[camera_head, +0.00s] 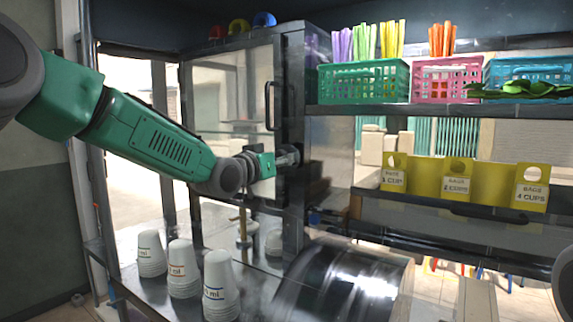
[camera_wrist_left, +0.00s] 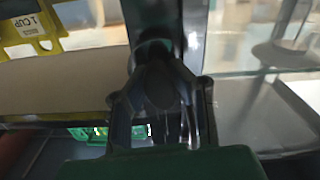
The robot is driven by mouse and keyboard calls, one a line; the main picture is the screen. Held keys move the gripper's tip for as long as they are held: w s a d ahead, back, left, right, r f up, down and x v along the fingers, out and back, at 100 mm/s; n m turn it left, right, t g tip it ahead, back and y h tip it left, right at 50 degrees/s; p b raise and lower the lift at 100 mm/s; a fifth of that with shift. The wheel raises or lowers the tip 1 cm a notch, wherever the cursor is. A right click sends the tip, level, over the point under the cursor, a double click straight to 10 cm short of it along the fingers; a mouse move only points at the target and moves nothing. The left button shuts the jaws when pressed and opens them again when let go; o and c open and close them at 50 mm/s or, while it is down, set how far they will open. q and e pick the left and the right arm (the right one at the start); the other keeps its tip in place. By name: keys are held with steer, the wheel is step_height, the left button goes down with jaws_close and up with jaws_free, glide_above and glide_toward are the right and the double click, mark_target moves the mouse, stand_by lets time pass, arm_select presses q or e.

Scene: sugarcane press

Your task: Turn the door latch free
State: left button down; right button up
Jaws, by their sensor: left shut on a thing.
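The glass door (camera_head: 232,95) has a dark metal frame and an upright handle (camera_head: 269,106). My left arm reaches in from the left, and its gripper (camera_head: 287,159) is at the frame post (camera_head: 296,90), just below and right of the handle. In the left wrist view the gripper (camera_wrist_left: 160,88) is shut on a dark, rounded piece, which I take to be the door latch (camera_wrist_left: 153,46), against the metal post. The fingers hide most of the latch, so its angle cannot be told. My right gripper is not in view.
Stacked white cups (camera_head: 184,268) stand on the metal counter below my left arm. A metal drum (camera_head: 345,282) is at the lower middle. Green (camera_head: 363,82), pink (camera_head: 445,80) and blue baskets sit on the right shelf, above a yellow bag holder (camera_head: 425,176).

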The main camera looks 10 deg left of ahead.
arm_select(q)
steer(key=shift+a+f+m, duration=0.1)
steer(key=shift+f+m, duration=0.05)
steer(key=shift+m, duration=0.55)
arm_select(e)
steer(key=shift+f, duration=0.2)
arm_select(q)
steer(key=shift+f, duration=0.25)
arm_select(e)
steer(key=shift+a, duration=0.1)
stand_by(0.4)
arm_select(q)
steer(key=c, duration=1.5)
jaws_free()
steer(key=shift+s, duration=0.1)
steer(key=shift+o, duration=0.9)
steer(key=shift+s+a+r, duration=0.1)
steer(key=shift+s+r, duration=0.2)
steer(key=shift+w+a, duration=0.1)
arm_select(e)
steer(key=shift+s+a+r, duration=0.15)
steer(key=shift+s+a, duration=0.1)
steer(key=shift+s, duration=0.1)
arm_select(q)
steer(key=v, duration=1.2)
steer(key=shift+f, duration=0.1)
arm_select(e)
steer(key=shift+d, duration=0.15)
